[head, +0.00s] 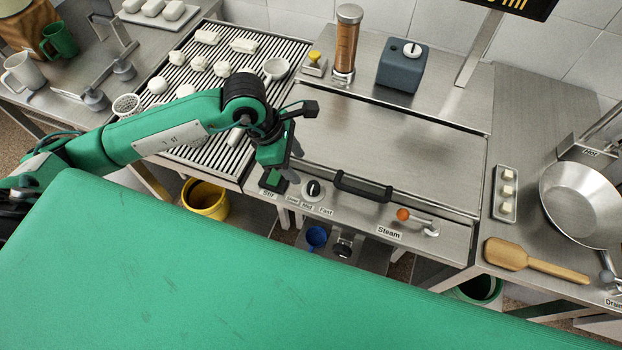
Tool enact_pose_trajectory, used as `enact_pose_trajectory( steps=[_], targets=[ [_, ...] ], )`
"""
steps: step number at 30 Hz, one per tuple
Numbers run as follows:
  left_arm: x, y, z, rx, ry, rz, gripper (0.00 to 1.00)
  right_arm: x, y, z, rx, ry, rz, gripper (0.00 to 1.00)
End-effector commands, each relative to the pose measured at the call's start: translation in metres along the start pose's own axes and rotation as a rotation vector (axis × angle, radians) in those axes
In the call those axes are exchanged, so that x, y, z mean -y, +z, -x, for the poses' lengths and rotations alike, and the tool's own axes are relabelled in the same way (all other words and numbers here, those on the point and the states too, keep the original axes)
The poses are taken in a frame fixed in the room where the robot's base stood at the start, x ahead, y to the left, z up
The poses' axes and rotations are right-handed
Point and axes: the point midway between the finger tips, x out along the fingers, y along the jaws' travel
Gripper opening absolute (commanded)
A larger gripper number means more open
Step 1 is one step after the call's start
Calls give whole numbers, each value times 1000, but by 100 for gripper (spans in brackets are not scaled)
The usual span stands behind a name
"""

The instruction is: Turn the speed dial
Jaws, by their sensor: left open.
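My left gripper (287,166) comes in from the left and points down just left of and above the dial. It is open, with nothing seen between its fingers, and looks apart from the dial. Its fingertips are partly hidden by the hand. My right gripper is out of view.
A black handle (362,187) and an orange-tipped steam lever (416,218) are to the right. The steel lid (400,140) behind is clear.

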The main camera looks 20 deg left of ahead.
Motion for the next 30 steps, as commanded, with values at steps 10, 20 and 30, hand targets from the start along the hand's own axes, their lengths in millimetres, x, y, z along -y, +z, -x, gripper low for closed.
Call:
enact_pose_trajectory(
  steps=[10,20,30],
  targets=[
    [2,2,-69,1,-4,1,51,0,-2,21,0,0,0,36],
    [1,0,-94,1,-2,0,51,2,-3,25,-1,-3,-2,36],
    [1,0,-94,2,-1,0,28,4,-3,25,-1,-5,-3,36]
  ],
)
